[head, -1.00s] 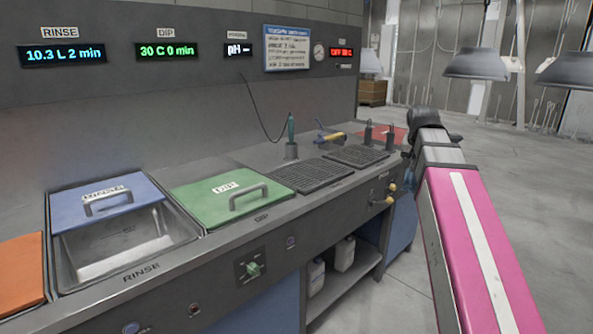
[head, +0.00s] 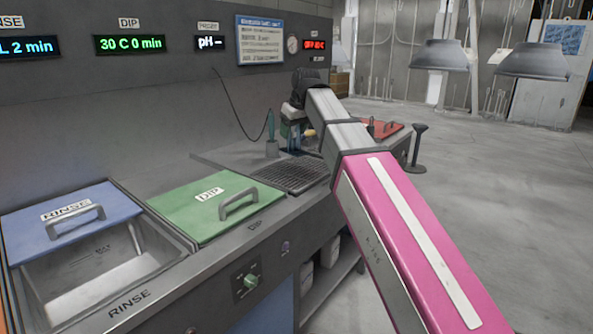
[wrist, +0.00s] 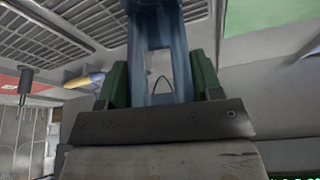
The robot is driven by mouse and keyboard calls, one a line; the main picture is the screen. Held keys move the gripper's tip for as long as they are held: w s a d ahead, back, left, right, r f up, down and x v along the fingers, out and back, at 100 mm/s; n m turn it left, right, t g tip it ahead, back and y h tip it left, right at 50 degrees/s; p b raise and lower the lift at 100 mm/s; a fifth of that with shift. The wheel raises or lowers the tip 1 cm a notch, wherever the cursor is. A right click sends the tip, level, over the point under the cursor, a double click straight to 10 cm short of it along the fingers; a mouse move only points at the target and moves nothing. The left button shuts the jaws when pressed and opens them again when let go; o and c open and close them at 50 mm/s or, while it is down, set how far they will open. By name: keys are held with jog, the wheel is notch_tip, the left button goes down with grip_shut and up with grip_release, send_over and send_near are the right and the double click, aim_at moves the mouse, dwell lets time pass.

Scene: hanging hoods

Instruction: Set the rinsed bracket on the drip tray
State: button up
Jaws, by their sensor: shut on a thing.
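My gripper (head: 291,130) hangs over the counter beyond the slotted drip tray (head: 290,173). In the wrist view its green fingers (wrist: 160,85) are shut on a blue bracket (wrist: 152,20) that has an opening in its middle. The bracket is small and partly hidden by my arm in the head view, so whether it touches anything is unclear. Dark slotted grating (wrist: 60,42) shows at the upper left of the wrist view, beside the bracket. My arm covers the second slotted tray in the head view.
The rinse basin stands partly open under a blue lid (head: 70,222). A green dip lid (head: 215,205) is closed. A teal-handled tool in a holder (head: 271,135) stands near my gripper.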

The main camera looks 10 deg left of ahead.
jog(key=s+a+r+n, duration=0.1)
jog(key=s+a+n, duration=0.1)
jog(key=a, duration=0.4)
send_over(295, 168)
notch_tip(295, 168, down, 6)
jog(key=shift+n+g+y, duration=0.3)
jog(key=shift+y, duration=0.1)
jog(key=shift+f, duration=2.25)
jog(key=o, duration=1.5)
jog(key=shift+f, duration=0.15)
jog(key=v, duration=1.2)
